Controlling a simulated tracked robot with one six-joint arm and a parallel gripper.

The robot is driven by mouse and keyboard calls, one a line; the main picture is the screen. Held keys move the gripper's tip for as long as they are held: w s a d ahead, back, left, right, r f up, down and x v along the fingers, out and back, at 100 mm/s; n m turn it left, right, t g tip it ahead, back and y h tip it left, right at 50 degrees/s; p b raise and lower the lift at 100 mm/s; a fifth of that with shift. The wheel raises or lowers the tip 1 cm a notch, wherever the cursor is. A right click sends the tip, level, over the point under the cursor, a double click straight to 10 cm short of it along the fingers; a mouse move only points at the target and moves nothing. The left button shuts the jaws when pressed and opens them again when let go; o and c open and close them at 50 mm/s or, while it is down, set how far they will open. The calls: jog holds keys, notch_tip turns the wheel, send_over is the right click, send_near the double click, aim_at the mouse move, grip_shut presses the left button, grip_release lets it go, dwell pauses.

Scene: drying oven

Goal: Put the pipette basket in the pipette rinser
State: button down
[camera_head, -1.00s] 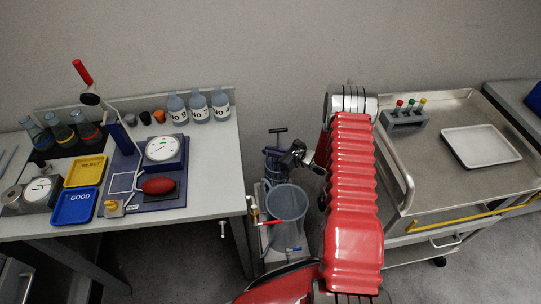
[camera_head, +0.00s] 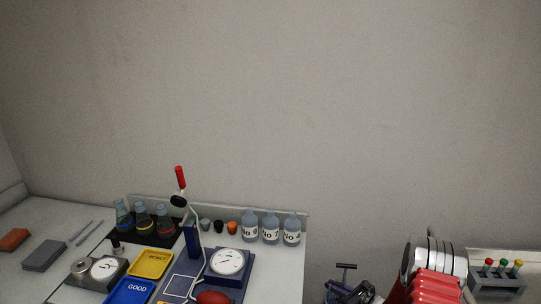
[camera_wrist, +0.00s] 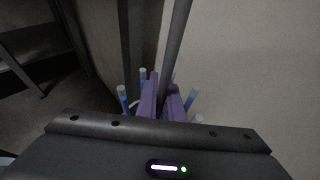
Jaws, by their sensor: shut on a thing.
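The pipette basket (camera_head: 340,290) shows at the bottom edge of the head view, between the bench and the trolley. In the wrist view, my gripper (camera_wrist: 163,104) has a grey rod of the basket (camera_wrist: 176,45) rising past the jaws. Blue-marked pipette ends (camera_wrist: 193,98) stand on both sides. The pipette rinser is outside the head view, and I cannot make it out in the wrist view.
The left bench holds bottles (camera_head: 271,228), flasks (camera_head: 143,222), a yellow tray (camera_head: 150,263), a blue tray (camera_head: 130,292) and a dial instrument (camera_head: 228,262). A test tube rack (camera_head: 498,281) stands on the right trolley. The wall above is bare.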

jog(key=shift+m+t+h, duration=0.4)
jog(key=shift+m+h, duration=0.3)
jog(key=r, duration=0.5)
jog(key=s+a+r, duration=0.1)
jog(key=r, duration=0.5)
jog(key=s+r, duration=0.1)
jog(key=r, duration=0.5)
jog(key=shift+s+a+r, duration=0.1)
jog(key=shift+a+r, duration=0.05)
jog(key=s+a+r+m+t+h, duration=0.1)
jog(key=s+a+r, duration=0.2)
jog(key=s+r, duration=0.6)
jog(key=shift+s+a+r+m+h, duration=0.35)
jog(key=shift+a+r+m+h, duration=0.05)
jog(key=shift+r, duration=1.75)
jog(key=shift+s, duration=0.1)
